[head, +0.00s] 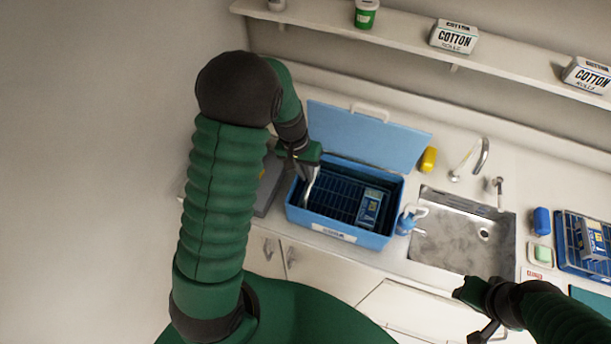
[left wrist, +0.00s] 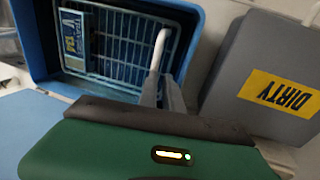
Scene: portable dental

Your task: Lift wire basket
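A dark wire basket (head: 335,199) sits inside an open blue box (head: 338,226) on the counter; its grid also shows in the left wrist view (left wrist: 118,62). A blue-and-white packet (head: 369,208) lies in the basket at its right. My left gripper (head: 311,184) reaches down at the box's left side. In the left wrist view its grey fingertips (left wrist: 163,88) are at a white curved bar (left wrist: 160,48), seemingly the basket's handle; I cannot tell whether they grip it. My right gripper (head: 474,305) is at the lower right, away from the box, its opening unclear.
The box's blue lid (head: 366,137) stands open behind it. A grey case (head: 268,188) marked DIRTY in the wrist view (left wrist: 279,92) is left of the box. A blue-and-white bottle (head: 406,222) and a metal sink (head: 462,232) are right of it. A shelf (head: 400,38) runs above.

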